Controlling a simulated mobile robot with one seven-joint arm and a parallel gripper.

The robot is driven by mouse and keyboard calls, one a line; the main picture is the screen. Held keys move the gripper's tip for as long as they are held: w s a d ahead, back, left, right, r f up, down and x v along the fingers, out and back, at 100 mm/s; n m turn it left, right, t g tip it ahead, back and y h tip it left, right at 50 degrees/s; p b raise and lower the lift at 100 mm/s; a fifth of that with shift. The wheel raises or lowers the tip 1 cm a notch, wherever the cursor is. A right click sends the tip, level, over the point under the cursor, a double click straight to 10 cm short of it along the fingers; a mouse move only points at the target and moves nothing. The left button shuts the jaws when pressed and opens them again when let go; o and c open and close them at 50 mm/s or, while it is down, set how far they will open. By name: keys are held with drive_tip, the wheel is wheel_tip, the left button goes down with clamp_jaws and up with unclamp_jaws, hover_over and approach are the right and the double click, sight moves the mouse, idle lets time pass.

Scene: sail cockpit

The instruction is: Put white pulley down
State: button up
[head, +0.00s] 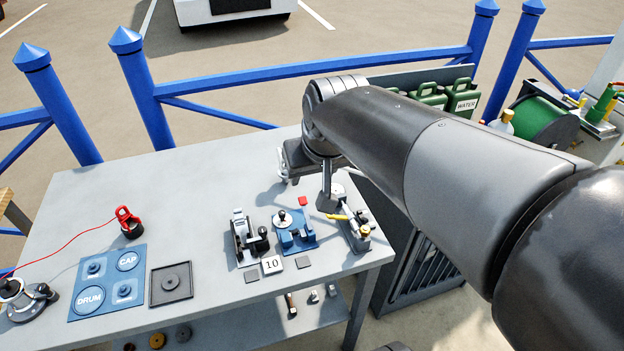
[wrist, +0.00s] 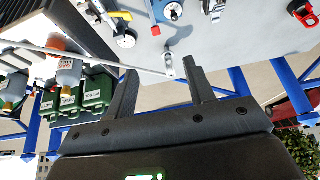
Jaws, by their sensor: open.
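A white wheel that looks like the white pulley (wrist: 126,40) rests on the grey table in the wrist view, just beyond and left of my left finger. In the head view a pale disc (head: 338,188) shows partly behind the end of my arm and seems to be the same wheel. My gripper (wrist: 160,78) is open and empty over the far right part of the table, apart from the wheel. A small pale metal fitting (wrist: 169,61) stands on the table beyond the gap between the fingers. My arm hides part of this area in the head view.
A blue fixture (head: 297,237), a black and silver fitting (head: 246,243) and a grey fitting with a yellow handle (head: 357,237) stand near the right front. The table's left-middle is clear.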

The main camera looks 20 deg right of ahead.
drive_tip(key=s+f, duration=0.1)
drive_tip(key=s, duration=0.8)
drive_tip(key=shift+s+f, duration=0.15)
drive_tip(key=shift+s, duration=0.15)
idle(0.7)
